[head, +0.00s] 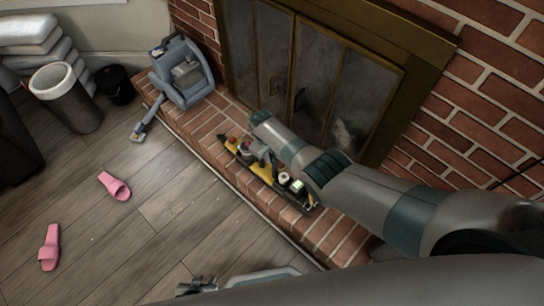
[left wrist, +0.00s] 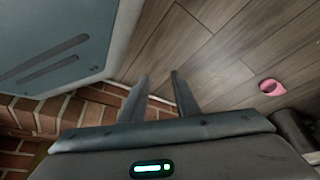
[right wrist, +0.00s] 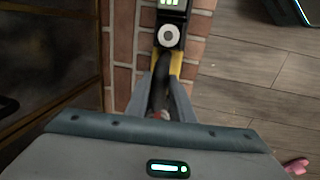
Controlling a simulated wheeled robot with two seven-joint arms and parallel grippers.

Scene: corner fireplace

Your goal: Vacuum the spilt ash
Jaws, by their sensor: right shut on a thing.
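A blue-grey machine (head: 185,72), which looks like the vacuum, stands at the far left end of the brick hearth, its nozzle (head: 139,132) reaching the floor.
The glass-doored fireplace (head: 292,62) stands behind the hearth (head: 340,236). Two pink slippers (head: 115,186) lie on the wooden floor. A dark bin (head: 66,100), a black bucket (head: 116,84) and stacked pale bags (head: 38,48) stand at the far left.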

